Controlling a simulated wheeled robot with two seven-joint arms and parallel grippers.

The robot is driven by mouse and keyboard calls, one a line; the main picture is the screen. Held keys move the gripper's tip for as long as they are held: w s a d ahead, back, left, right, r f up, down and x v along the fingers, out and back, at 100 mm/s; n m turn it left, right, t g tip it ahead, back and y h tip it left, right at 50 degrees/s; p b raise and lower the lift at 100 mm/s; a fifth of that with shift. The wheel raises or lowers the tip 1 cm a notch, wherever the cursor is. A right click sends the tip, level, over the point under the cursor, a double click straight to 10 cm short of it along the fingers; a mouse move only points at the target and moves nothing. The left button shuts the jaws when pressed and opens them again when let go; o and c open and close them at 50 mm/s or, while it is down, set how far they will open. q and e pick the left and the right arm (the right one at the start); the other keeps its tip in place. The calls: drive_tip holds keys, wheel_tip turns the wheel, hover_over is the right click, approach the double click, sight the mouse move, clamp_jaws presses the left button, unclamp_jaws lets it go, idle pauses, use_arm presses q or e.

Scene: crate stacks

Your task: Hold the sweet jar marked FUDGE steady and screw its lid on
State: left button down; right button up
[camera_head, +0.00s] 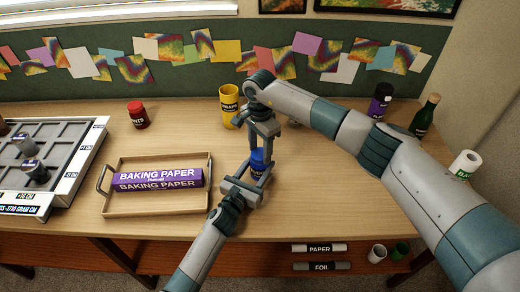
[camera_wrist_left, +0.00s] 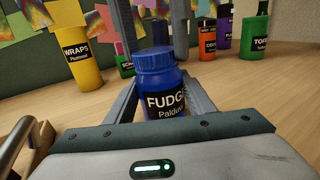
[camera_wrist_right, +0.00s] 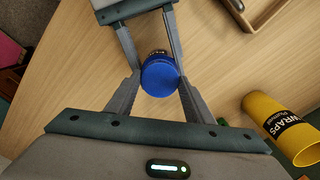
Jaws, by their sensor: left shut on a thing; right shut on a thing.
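The blue FUDGE jar (camera_wrist_left: 165,100) stands upright on the table, its label facing my left wrist camera. Its blue lid (camera_wrist_left: 156,58) sits on top of the jar and looks level; the lid also shows from above in the right wrist view (camera_wrist_right: 160,75). My left gripper (camera_head: 258,178) comes in low from the front and is shut on the jar body. My right gripper (camera_head: 262,150) comes down from above and is shut on the lid. In the head view the grippers hide much of the jar. How far the lid is turned down cannot be told.
A wooden tray (camera_head: 140,215) with a baking paper box (camera_head: 158,179) stands left of the jar. A yellow WRAPS canister (camera_head: 229,106) is behind it, a red jar (camera_head: 138,114) further left. A grey compartment rack (camera_head: 75,150) is at far left. Bottles stand at the back right.

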drive_tip(key=m, duration=1.1)
drive_tip(key=shift+m, duration=0.4)
drive_tip(key=m, duration=1.1)
drive_tip(key=o, duration=1.2)
wheel_tip(320, 180, up, 12)
drive_tip(key=shift+f, duration=0.1)
